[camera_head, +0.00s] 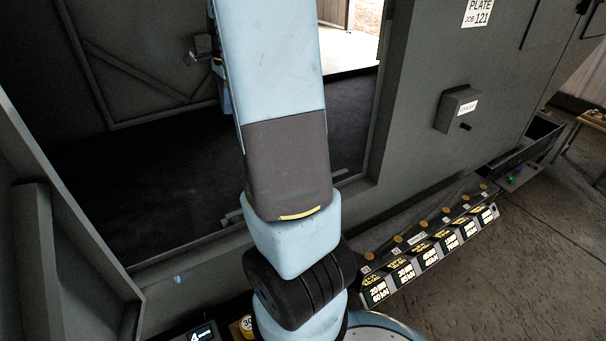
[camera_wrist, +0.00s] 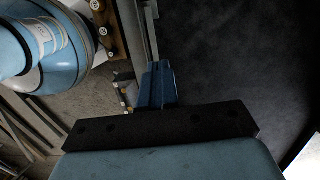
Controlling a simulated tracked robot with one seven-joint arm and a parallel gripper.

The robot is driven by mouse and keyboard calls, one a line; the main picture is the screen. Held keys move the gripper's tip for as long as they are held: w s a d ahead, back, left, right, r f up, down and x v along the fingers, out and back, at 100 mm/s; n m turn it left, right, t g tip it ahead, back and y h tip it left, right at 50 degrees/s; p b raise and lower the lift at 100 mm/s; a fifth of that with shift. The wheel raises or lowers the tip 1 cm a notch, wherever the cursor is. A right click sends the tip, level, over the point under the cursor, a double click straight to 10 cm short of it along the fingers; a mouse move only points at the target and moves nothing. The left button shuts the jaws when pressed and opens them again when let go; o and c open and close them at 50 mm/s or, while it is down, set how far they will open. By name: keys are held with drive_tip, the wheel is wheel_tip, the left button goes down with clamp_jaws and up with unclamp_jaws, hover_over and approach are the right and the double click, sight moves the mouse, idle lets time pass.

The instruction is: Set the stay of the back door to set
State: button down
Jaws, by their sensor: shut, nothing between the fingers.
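A grey braced panel (camera_head: 140,50), which looks like the back door, stands at the upper left in the head view, beyond a dark floor. A small dark fitting (camera_head: 202,46) shows near its right side, beside my arm; I cannot tell whether it is the stay. I cannot make out the stay or its setting in either view. My gripper (camera_wrist: 158,68) is in the wrist view, its blue fingers together and empty. A pale upright rail (camera_wrist: 151,30) is just beyond the fingertips; I cannot tell whether they touch. My arm hides the middle of the head view.
A grey wall (camera_head: 420,60) with a small box and dark knob (camera_head: 461,110) stands at the right. A rack of labelled blocks (camera_head: 430,250) lies below it. A bright opening (camera_head: 350,40) is at the back. The dark floor inside (camera_head: 140,170) looks clear.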

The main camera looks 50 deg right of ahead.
drive_tip(key=d+f+m+g, duration=0.4)
drive_tip(key=d+f+m, duration=1.4)
drive_tip(key=d+f, duration=0.6)
drive_tip(key=shift+d+f+g, duration=0.3)
drive_tip(key=shift+d+f, duration=0.05)
drive_tip(key=shift+d, duration=0.05)
drive_tip(key=shift+w, duration=0.1)
drive_tip(key=x, duration=1)
drive_tip(key=s, duration=0.1)
drive_tip(key=s+a, duration=0.1)
drive_tip(key=s, duration=0.1)
drive_tip(key=shift+s+a, duration=0.1)
drive_tip(key=shift+s, duration=0.3)
